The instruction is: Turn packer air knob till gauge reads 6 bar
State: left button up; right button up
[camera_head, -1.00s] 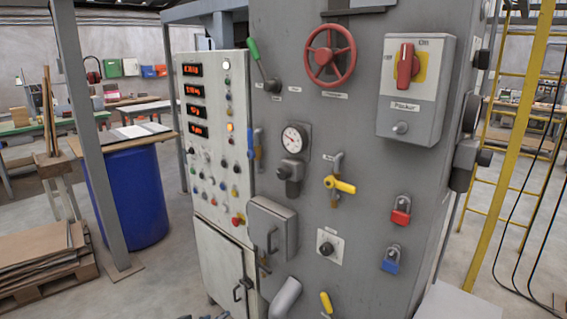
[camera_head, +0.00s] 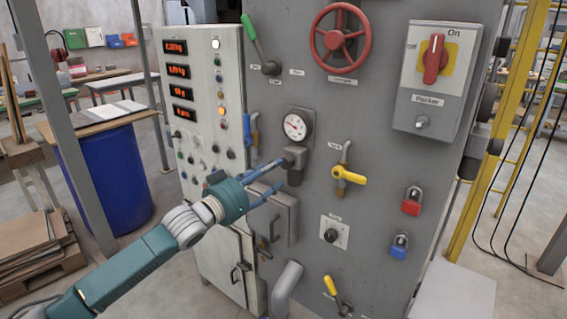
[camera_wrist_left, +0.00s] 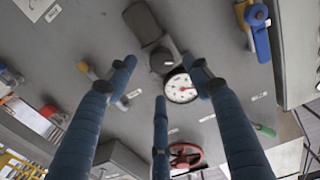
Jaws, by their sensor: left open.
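The round white gauge (camera_head: 297,125) is on the grey cabinet front. Its red needle shows in the left wrist view (camera_wrist_left: 181,88), but its numbers are too small to read. The dark grey regulator with the air knob (camera_head: 297,164) is just below the gauge, partly behind a finger. The knob (camera_wrist_left: 161,61) shows end-on in the wrist view, between the fingertips. My left gripper (camera_head: 284,174) is open and empty, its blue fingers pointing at the regulator from the left. I cannot tell whether a finger touches it. My right gripper is out of view.
A grey box with a handle (camera_head: 284,222) juts out below my fingers. A yellow valve lever (camera_head: 349,175) is to the right of the regulator. A green-handled lever (camera_head: 250,28) and red handwheel (camera_head: 340,38) are above.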

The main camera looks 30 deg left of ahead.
aim_at(284, 165)
pick_arm(q)
jog(key=shift+w+d+p, duration=0.15)
jog(key=shift+w+p, duration=0.7)
jog(key=shift+w, duration=2.45)
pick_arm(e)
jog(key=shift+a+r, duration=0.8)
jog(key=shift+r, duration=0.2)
